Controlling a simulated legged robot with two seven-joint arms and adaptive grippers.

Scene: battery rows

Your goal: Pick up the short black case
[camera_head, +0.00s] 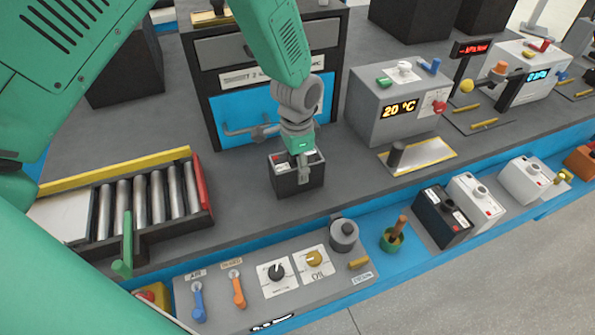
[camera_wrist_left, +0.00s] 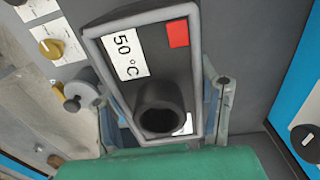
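A short black case (camera_head: 285,183) stands on the grey table in front of the drawer cabinet. In the left wrist view the case (camera_wrist_left: 183,68) shows a pale-rimmed top with a "50 °C" label, a red square and a round black post. My left gripper (camera_head: 300,165) is over the case from above, one finger down its near side. In the left wrist view the fingers (camera_wrist_left: 165,115) lie on opposite sides of the case, close to its walls; whether they press on it is unclear. My right gripper is not in view.
A roller tray (camera_head: 125,242) stands at left and a control panel (camera_head: 210,315) in front. A grey "20 °C" unit (camera_head: 372,128) is to the right. Another black case (camera_head: 441,222) stands beside a white case (camera_head: 474,205) on the blue front ledge.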

